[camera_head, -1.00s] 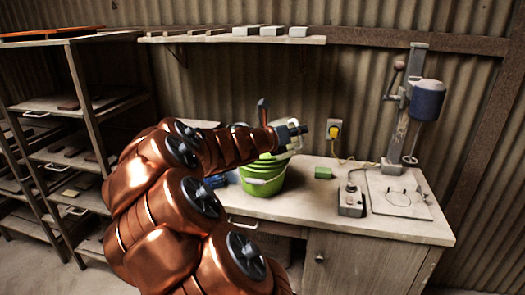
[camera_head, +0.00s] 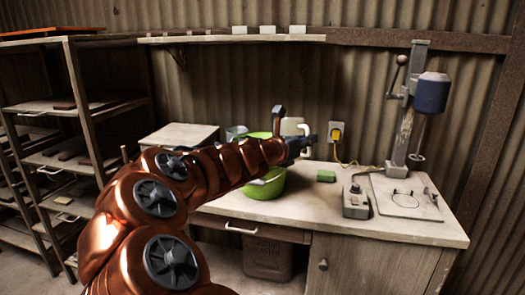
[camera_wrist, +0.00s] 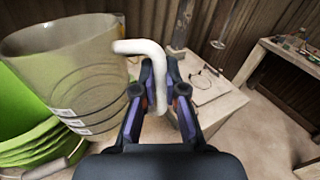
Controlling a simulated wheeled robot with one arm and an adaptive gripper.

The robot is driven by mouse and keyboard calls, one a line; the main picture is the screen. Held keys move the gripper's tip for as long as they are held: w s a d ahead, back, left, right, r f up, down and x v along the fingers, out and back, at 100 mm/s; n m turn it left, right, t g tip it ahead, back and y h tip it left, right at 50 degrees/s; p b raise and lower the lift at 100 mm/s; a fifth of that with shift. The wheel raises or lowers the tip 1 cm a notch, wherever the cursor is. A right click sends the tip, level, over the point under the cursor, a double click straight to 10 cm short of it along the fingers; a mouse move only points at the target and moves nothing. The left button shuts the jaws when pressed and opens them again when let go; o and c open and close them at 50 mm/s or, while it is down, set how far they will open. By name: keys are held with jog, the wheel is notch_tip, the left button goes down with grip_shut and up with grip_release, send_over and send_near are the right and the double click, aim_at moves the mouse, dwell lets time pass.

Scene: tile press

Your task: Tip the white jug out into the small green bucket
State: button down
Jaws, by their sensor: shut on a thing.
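The white jug (camera_head: 292,127) shows in the head view just behind my gripper (camera_head: 305,146), partly hidden by it. In the wrist view the jug (camera_wrist: 75,60) is large, pale and see-through, with ring marks and a white handle (camera_wrist: 150,72). My gripper (camera_wrist: 160,92) is shut on that handle. The small green bucket (camera_head: 264,188) stands on the bench, with my arm crossing in front of its upper part. In the wrist view the bucket (camera_wrist: 25,125) is at the left, beside and partly behind the jug. The jug's contents cannot be seen.
A grey metal can (camera_head: 235,132) and a flat-topped box (camera_head: 180,136) stand left of the bucket. A green block (camera_head: 326,176), a control box (camera_head: 355,203) and a drill-like press (camera_head: 408,120) are to the right. A shelf (camera_head: 220,38) runs above.

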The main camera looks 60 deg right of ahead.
notch_tip(320, 180, down, 6)
jog(key=s+m+b, duration=0.1)
jog(key=m+b, duration=0.1)
jog(key=b, duration=0.6)
jog(key=shift+s+a, duration=0.15)
jog(key=shift+a, duration=0.1)
notch_tip(320, 180, up, 5)
jog(key=p, duration=0.5)
